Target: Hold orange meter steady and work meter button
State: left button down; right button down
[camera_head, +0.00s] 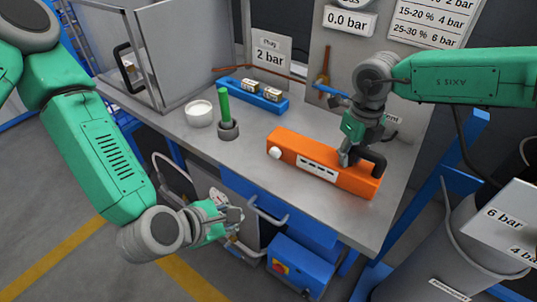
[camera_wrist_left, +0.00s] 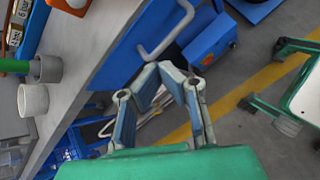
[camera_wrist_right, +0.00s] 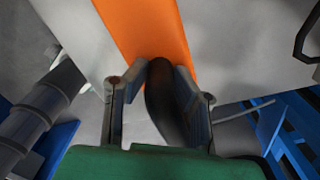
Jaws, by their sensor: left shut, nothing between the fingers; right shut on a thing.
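The orange meter (camera_head: 300,152) lies on the grey bench near its front right edge. It has a white round button (camera_head: 274,153) on its left end, a white label strip on its front and a black handle (camera_head: 378,164) on its right part. My right gripper (camera_head: 347,158) is shut on the black handle. In the right wrist view the handle (camera_wrist_right: 160,95) sits between the two fingers, with the orange body (camera_wrist_right: 148,30) beyond. My left gripper (camera_head: 236,214) is shut and empty, low in front of the bench; its fingertips (camera_wrist_left: 165,68) meet in the left wrist view.
A green stick (camera_head: 224,105) stands in a grey holder, beside a white cup (camera_head: 199,113) and a blue tray (camera_head: 252,95) at the back. A blue box (camera_head: 300,264) and drawer handle are below the bench edge near my left gripper. Bench room left of the meter is clear.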

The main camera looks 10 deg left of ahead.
pick_arm(q)
jog(key=w+a+r+n+t, duration=0.1)
jog(key=w+r+n+t, duration=0.2)
jog(key=w+r+n, duration=0.2)
jog(key=r+n, duration=0.1)
jog(key=n, duration=0.2)
jog(key=shift+w+r+y, duration=0.25)
jog(key=shift+r+y, duration=0.05)
jog(key=shift+w+f, duration=0.1)
send_near(273, 154)
jog(key=f, duration=0.1)
jog(key=w+f, duration=0.1)
jog(key=f, duration=0.1)
jog(key=shift+w+d+f, duration=0.15)
jog(key=shift+w+d, duration=0.1)
jog(key=shift+w, duration=0.1)
jog(key=w, duration=0.1)
jog(key=w+d, duration=0.1)
jog(key=w, duration=0.1)
jog(key=shift+w+d+f, duration=0.1)
jog(key=shift+w+f, duration=0.05)
jog(key=shift+w, duration=0.1)
jog(key=shift+w+d, duration=0.15)
jog(key=shift+w, duration=0.3)
